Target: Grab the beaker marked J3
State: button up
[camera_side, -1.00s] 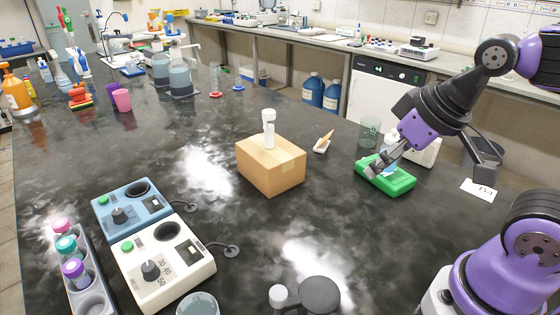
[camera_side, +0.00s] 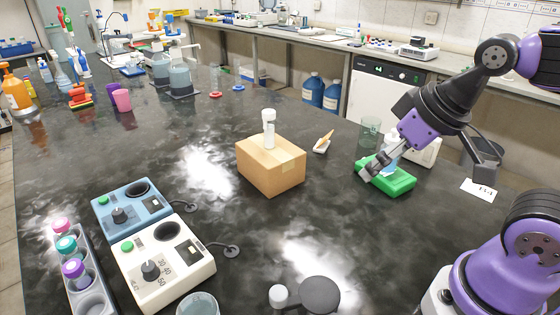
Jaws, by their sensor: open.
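My gripper (camera_side: 373,170) is open, low over the left part of a green scale-like device (camera_side: 400,185) at the right of the bench. Whether its fingers touch the device or the pale object there, I cannot tell. A clear glass beaker (camera_side: 369,131) stands just behind the gripper. A white card (camera_side: 480,190) with dark writing lies on the bench to the right; its writing is too small to read surely. Another glass vessel (camera_side: 198,305) is cut off at the bottom edge. No J3 mark is readable on any beaker.
A cardboard box (camera_side: 271,168) with a white-capped vial on top stands mid-bench. Two dial devices, blue (camera_side: 132,208) and white (camera_side: 160,265), and a tube rack (camera_side: 88,285) are at front left.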

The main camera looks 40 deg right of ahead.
jog(key=w+d+r+m, duration=0.1)
jog(key=w+d+r, duration=0.2)
jog(key=w+d, duration=0.35)
jog(key=m+g+h, duration=0.2)
jog(key=m, duration=0.2)
send_near(370, 127)
jog(key=d+f, duration=0.1)
jog(key=d, duration=0.2)
jog(key=x, duration=0.5)
jog(key=shift+w+a, duration=0.1)
jog(key=shift+w, duration=0.05)
jog(key=x, duration=0.5)
jog(key=shift+w+f, duration=0.15)
jog(key=shift+w, duration=0.3)
jog(key=c, duration=1.2)
